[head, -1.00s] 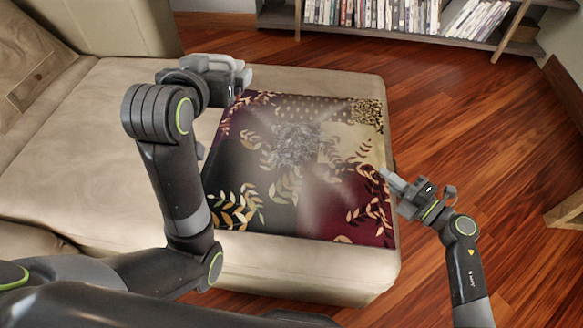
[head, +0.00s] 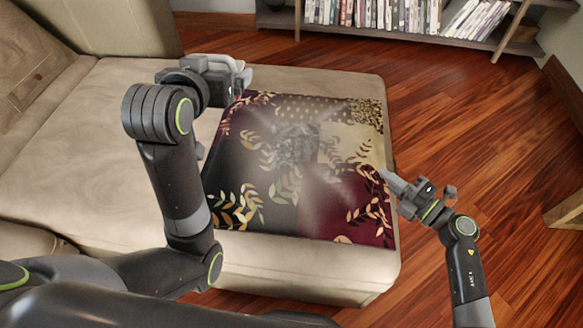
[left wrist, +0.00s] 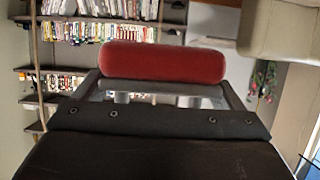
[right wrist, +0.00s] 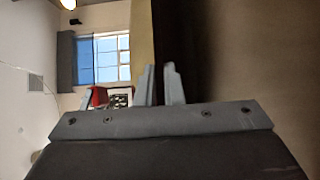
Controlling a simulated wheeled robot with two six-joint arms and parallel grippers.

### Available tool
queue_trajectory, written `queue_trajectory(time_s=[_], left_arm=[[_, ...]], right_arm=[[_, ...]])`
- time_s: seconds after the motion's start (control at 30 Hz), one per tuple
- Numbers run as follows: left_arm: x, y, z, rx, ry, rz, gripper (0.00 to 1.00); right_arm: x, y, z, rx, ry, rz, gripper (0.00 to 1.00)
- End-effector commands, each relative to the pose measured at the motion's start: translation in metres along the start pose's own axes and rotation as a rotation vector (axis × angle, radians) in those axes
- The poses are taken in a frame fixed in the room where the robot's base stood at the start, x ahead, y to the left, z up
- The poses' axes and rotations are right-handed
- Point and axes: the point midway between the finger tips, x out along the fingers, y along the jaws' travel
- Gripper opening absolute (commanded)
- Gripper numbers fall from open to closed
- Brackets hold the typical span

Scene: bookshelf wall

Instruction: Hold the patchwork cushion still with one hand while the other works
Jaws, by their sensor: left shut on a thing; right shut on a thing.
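The patchwork cushion (head: 335,190) lies flat on the front end of the beige sofa seat in the head view. It has maroon, black, cream and dotted patches with leaf patterns. In the right wrist view the two grey fingers (right wrist: 159,85) stand close together at a dark edge. The left wrist view does not show the cushion clearly.
The beige sofa (head: 75,150) extends to the left with its back cushions. A bookshelf (head: 390,35) stands beyond the bare wooden floor (head: 470,130). A red rounded thing (left wrist: 162,62) shows in the left wrist view.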

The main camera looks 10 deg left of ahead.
Motion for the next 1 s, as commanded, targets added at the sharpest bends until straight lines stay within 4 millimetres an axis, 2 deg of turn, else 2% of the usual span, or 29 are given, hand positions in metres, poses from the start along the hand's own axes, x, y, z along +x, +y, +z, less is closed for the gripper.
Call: queue_trajectory(time_s=[0.3,0.47,0.8,1.0], left_arm=[[0.001,0.0,0.0,0.003,0.0,0.005,0.67],[0.007,0.006,0.003,0.031,-0.012,0.063,0.67],[0.027,0.035,0.028,0.179,-0.075,0.385,0.67],[0.028,0.048,0.047,0.276,-0.107,0.573,0.67]], right_arm=[[0.0,-0.001,0.0,0.0,0.001,-0.002,0.0],[0.0,-0.001,0.0,0.0,0.001,-0.002,0.0],[0.0,-0.001,0.0,0.0,0.0,-0.002,0.0],[0.0,-0.001,0.0,0.0,0.0,-0.002,0.0]])
